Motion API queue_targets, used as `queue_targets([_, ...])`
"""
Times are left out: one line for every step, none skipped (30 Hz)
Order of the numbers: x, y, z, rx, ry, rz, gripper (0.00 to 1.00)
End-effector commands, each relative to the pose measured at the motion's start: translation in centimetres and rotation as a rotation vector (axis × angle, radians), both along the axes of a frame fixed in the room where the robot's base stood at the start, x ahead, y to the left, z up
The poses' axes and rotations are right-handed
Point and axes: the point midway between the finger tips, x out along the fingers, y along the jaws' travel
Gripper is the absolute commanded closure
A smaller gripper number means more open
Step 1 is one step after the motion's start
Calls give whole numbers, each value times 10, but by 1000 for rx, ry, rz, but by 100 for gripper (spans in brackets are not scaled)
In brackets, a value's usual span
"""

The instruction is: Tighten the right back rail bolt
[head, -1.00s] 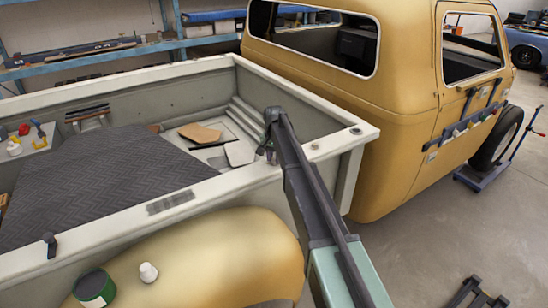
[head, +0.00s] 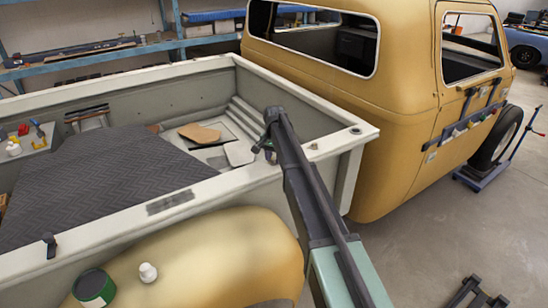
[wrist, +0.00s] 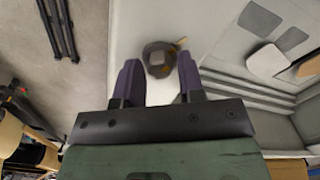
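My gripper (head: 264,149) is above the near bed rail (head: 110,237) of the yellow pickup in the head view. In the wrist view its two purple fingers (wrist: 158,72) are spread apart with nothing gripped. A dark round bolt head (wrist: 157,59) with a small yellowish mark lies on the pale rail between and just beyond the fingertips; contact cannot be told. In the head view, the near rail carries a dark round fitting (head: 355,131) at its front corner, a small cap (head: 313,146) beside my arm, and a dark upright knob (head: 50,244) at far left.
A green can (head: 94,288) and a white cap-like piece (head: 148,272) sit on the yellow fender. The bed holds a dark textured mat (head: 95,185) and loose boards (head: 200,133). The cab (head: 400,120) stands close to the right of my arm.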

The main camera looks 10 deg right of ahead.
Motion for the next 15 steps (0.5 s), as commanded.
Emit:
queue_targets([0,0,0,0,0,0,56])
queue_targets([0,0,0,0,0,0,52])
queue_targets([0,0,0,0,0,0,52])
queue_targets([0,0,0,0,0,0,52])
queue_targets([0,0,0,0,0,1,52])
queue_targets([0,0,0,-1,-1,1,52])
queue_targets([0,0,0,0,-1,1,52])
queue_targets([0,0,0,0,-1,1,52])
queue_targets([0,0,0,0,-1,1,52])
queue_targets([0,0,1,0,-1,1,52])
queue_targets([0,0,3,0,-1,1,52])
queue_targets([0,0,6,0,-1,1,52])
queue_targets([0,0,10,0,-1,1,52])
queue_targets([0,0,15,0,-1,1,52])
queue_targets([0,0,22,0,-1,1,52])
